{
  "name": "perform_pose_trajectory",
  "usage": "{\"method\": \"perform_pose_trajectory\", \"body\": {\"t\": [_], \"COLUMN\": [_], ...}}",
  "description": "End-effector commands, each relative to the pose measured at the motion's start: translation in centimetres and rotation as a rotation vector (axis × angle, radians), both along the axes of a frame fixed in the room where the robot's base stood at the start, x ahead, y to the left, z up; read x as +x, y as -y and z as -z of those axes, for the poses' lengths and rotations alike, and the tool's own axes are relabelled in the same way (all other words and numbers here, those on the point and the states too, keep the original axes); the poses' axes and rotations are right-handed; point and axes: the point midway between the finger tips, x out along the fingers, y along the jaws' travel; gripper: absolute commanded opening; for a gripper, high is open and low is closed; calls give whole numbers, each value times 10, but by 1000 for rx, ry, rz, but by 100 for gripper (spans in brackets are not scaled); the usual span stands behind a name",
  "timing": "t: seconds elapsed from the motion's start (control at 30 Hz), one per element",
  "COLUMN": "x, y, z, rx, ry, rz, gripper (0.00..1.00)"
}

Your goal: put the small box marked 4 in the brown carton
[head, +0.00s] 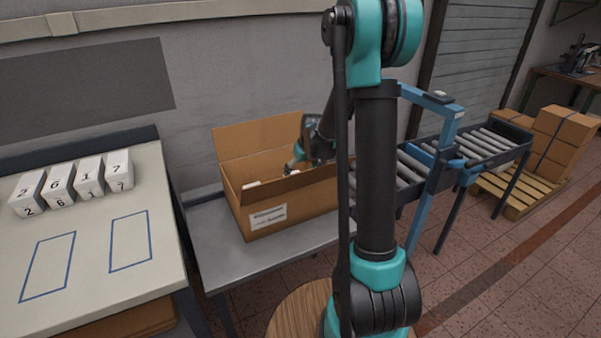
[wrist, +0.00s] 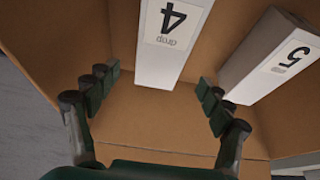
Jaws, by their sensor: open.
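The small white box marked 4 (wrist: 172,35) is inside the brown carton (head: 262,217), by the wrist view. Its label also reads "drop", upside down in that view. My gripper (wrist: 155,98) is open, its fingers apart, with the box's near end just beyond and between the fingertips; I cannot tell whether they touch it. In the head view my gripper (head: 294,160) is at the open carton, partly inside it. The carton hides most of what it holds there.
A second white box, marked 5 (wrist: 275,62), is in the carton beside the first. Several white numbered boxes (head: 60,186) stand on the left table (head: 100,250), near two empty blue outlines. The carton stands on a grey bench (head: 222,262). A roller conveyor (head: 480,148) is at right.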

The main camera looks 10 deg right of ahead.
Motion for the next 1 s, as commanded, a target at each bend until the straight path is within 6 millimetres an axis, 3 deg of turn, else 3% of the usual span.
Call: {"method": "perform_pose_trajectory", "body": {"t": [0.27,0.7,1.0], "x": [-7,-34,-43], "y": [2,11,14], "z": [-28,-95,-120], "rx": [0,0,0], "ry": [0,0,0], "rz": [0,1,0], "gripper": [80,80,80]}}
